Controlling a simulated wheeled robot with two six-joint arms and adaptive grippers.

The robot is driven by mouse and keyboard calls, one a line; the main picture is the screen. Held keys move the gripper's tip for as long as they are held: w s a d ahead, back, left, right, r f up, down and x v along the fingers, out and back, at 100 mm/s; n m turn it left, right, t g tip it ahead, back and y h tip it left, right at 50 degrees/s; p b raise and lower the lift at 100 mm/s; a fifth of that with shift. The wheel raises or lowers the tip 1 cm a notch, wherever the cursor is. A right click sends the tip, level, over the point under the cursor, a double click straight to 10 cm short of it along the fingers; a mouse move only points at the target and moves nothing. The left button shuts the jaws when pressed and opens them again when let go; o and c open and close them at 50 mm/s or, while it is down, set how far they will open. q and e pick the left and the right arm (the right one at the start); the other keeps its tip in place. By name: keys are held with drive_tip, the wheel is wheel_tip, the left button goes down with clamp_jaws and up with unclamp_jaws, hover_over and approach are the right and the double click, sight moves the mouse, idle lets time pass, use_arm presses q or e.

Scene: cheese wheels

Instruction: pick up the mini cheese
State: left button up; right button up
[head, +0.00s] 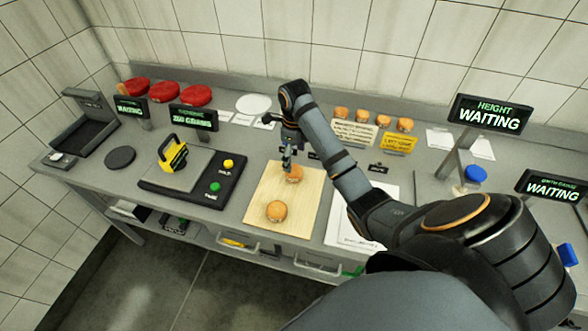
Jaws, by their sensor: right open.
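Two small orange-brown mini cheeses are on the pale wooden board: a far one (294,174) and a near one (276,211). My right gripper (288,162) points down, open, at the far mini cheese and partly covers its top. I cannot tell whether the fingers touch it. The board (304,211) is bare around the near cheese. Several similar small cheeses (364,116) stand in a row at the back of the counter. My left gripper is not in view.
Left of the board is a scale (176,165) with a yellow-handled block. Red cheese wheels (164,91) and signs stand at the back left. A white paper (345,231) lies right of the board, partly behind my right arm. A tiled wall bounds the back.

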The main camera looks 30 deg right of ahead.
sight(293, 169)
drive_tip(key=shift+w+d+f+b, duration=0.1)
drive_tip(key=shift+w+f+b, duration=0.05)
drive_tip(key=shift+f, duration=0.45)
drive_tip(key=shift+w+d+f+b, duration=0.1)
drive_tip(key=shift+f+b, duration=0.05)
drive_tip(key=shift+f, duration=0.45)
drive_tip(key=shift+a+f+b, duration=0.1)
drive_tip(key=shift+f+b, duration=0.3)
drive_tip(key=shift+s+a+f+b, duration=0.1)
drive_tip(key=shift+s+f+b, duration=0.05)
drive_tip(key=shift+f+b, duration=0.45)
wheel_tip(293, 169, down, 2)
drive_tip(key=shift+a+f, duration=0.1)
drive_tip(key=shift+f, duration=0.3)
drive_tip(key=shift+r, duration=0.1)
drive_tip(key=c, duration=0.5)
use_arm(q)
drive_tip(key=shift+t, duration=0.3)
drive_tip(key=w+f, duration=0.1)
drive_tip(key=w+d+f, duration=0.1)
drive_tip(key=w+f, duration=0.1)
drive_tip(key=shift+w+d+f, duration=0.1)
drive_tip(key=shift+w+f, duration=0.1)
use_arm(e)
drive_tip(key=c, duration=0.8)
